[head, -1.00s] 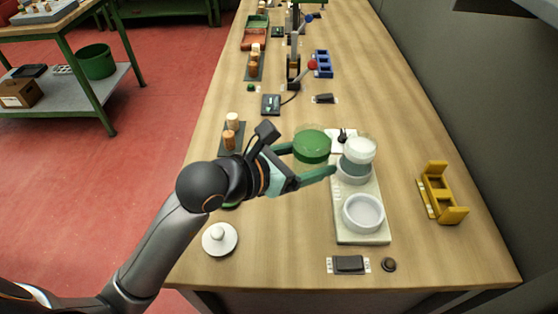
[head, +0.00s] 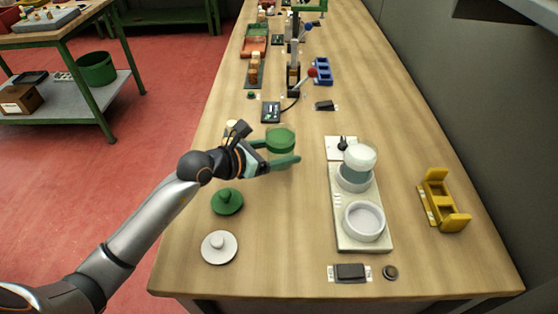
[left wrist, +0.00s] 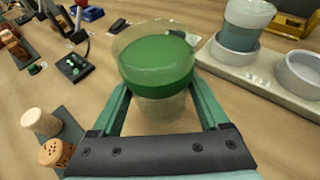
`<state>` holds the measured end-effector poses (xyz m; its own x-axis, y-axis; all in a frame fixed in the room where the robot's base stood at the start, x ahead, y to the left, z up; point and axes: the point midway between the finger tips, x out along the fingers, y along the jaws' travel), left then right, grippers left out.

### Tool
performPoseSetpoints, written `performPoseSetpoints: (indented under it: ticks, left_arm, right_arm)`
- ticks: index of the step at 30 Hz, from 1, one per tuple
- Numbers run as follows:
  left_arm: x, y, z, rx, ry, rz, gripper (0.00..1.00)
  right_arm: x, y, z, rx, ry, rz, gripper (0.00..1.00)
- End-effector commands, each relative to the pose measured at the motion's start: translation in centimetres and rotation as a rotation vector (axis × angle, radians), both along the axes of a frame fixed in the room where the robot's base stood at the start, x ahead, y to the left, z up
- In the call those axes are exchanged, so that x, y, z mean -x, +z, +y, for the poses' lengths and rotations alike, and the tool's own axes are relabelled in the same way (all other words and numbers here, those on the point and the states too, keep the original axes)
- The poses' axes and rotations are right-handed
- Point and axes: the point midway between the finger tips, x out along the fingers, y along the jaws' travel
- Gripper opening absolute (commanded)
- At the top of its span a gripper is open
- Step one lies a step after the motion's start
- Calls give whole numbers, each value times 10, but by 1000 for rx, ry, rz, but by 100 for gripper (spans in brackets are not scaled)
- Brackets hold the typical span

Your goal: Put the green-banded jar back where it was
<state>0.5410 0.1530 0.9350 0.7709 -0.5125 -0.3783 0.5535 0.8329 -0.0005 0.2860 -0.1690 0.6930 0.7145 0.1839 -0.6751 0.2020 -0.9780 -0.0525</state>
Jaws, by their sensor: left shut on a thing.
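The green-banded jar (head: 281,140) is a clear jar with a broad green band. My left gripper (head: 283,152) is shut on it and holds it left of the pale tray. In the left wrist view the jar (left wrist: 157,65) stands between the two green fingers. I cannot tell whether its base touches the table. The pale tray (head: 343,235) has two round white holders. The near holder (head: 364,221) is empty. The far one (head: 353,180) holds another jar (head: 359,160) with a whitish top and a grey-teal lower part. My right gripper is not in view.
A green lid (head: 227,201) and a white lid (head: 220,246) lie on the table at the left. A yellow rack (head: 441,202) stands at the right. Cork stoppers (left wrist: 55,152) are near the gripper. The table between lids and tray is clear.

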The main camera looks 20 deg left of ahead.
Motion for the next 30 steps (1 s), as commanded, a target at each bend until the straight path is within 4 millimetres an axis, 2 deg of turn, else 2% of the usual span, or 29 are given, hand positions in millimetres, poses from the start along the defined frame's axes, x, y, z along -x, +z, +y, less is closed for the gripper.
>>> performPoseSetpoints:
  ticks: [2,8,19,20,25,30]
  left_arm:
    - [-4,-9,5,-1,3,1,0]
    - [-3,-33,4,1,2,-1,0]
    - [-3,-38,3,0,1,-1,0]
    - [-3,-37,3,-1,1,1,82]
    - [-3,-37,3,-1,1,1,100]
    - [-3,-37,3,-1,1,1,100]
  right_arm:
    - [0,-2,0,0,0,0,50]
    - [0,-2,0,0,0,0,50]
    - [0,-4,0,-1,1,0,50]
    - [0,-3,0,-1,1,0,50]
    - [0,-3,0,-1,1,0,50]
    - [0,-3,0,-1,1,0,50]
